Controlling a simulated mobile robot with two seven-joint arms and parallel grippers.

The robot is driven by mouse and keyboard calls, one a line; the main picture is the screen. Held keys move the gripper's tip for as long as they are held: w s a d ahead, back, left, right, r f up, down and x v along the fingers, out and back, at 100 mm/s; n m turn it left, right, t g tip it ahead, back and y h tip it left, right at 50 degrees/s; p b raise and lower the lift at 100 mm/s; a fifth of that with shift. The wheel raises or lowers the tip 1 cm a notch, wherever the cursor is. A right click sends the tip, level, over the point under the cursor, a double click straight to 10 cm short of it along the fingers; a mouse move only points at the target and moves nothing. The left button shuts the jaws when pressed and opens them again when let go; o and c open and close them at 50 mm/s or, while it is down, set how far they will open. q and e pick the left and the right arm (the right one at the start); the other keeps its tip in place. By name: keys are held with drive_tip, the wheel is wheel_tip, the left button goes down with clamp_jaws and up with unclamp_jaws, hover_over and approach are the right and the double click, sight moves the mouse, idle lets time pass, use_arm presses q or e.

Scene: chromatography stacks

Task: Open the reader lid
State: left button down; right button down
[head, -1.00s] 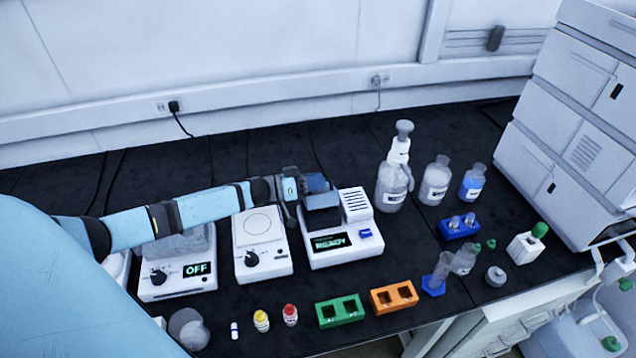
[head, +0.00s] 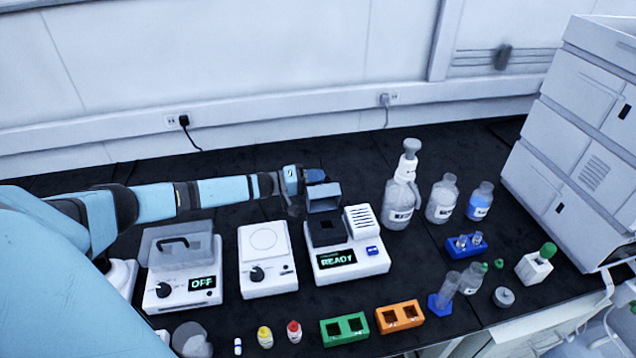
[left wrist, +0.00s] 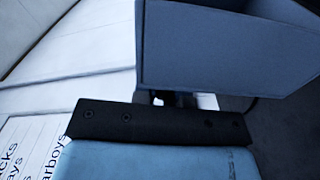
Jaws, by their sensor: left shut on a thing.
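The reader (head: 346,262) is a white box with a READY display, a vent block and a blue button, at the middle of the bench. Its grey-blue lid (head: 323,198) stands raised and tilted up at the back, above the dark square well (head: 327,231). My left gripper (head: 304,187) is shut on the lid at its upper left; the fingertips are partly hidden. In the left wrist view the lid (left wrist: 225,50) fills the upper right, close against the dark gripper part. My right gripper is out of view.
Left of the reader stand a white device with a round plate (head: 267,265) and a covered device showing OFF (head: 186,285). Bottles (head: 402,200) stand to the right. Green (head: 344,329) and orange (head: 399,317) racks and small vials lie in front.

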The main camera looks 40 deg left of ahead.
use_arm(q)
drive_tip(key=shift+w+a+f+n, duration=0.25)
drive_tip(key=shift+a+f+n, duration=0.1)
drive_tip(key=shift+n, duration=0.15)
drive_tip(key=c, duration=1.2)
unclamp_jaws()
drive_tip(key=shift+w+f, duration=0.1)
drive_tip(key=b+v, duration=0.2)
drive_tip(key=v, duration=1.2)
drive_tip(key=shift+w, duration=0.1)
